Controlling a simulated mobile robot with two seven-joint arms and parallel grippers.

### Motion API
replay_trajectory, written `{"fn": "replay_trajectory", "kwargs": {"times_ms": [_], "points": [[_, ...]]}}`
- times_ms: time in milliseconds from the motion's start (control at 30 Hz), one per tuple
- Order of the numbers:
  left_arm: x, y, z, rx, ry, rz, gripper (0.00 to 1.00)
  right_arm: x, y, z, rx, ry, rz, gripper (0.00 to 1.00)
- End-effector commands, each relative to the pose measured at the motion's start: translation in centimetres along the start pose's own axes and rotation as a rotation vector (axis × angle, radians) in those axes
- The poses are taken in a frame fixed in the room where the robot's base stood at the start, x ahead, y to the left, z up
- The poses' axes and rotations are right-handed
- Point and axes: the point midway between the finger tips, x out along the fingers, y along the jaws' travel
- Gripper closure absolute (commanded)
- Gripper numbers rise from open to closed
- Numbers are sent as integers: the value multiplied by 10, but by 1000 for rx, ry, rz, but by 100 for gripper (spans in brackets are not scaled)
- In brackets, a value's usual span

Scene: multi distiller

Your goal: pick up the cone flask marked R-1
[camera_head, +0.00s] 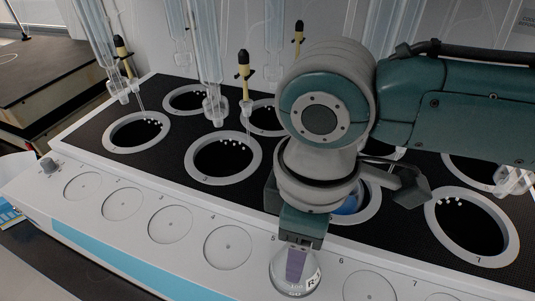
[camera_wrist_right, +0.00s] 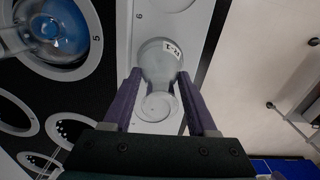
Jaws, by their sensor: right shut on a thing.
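The clear cone flask (camera_head: 284,284) is at the front ledge of the distiller near the circle for number 5, with a white label that starts with R. In the right wrist view the flask (camera_wrist_right: 160,58) shows its label between my fingertips, partly readable as R-1. My right gripper (camera_head: 296,264) is shut on the flask, its purple fingers (camera_wrist_right: 158,82) on either side of the neck. I cannot tell whether the flask base still touches the ledge. My left gripper is not in view.
The black distiller top (camera_head: 165,164) has several round wells with white rims. A round flask with blue liquid (camera_wrist_right: 64,27) sits in well 5. Glass tubes with yellow-capped parts (camera_head: 244,72) rise behind. The numbered ledge circles to the left (camera_head: 228,247) are empty.

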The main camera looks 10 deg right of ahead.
Motion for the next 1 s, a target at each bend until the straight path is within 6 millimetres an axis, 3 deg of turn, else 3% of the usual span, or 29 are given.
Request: {"fn": "replay_trajectory", "kwargs": {"times_ms": [200,667,1000], "points": [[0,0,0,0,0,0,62,0,0,0,0,0,0,100],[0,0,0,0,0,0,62,-4,0,0,0,2,1,100],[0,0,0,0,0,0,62,-25,0,-1,0,3,1,100]]}}
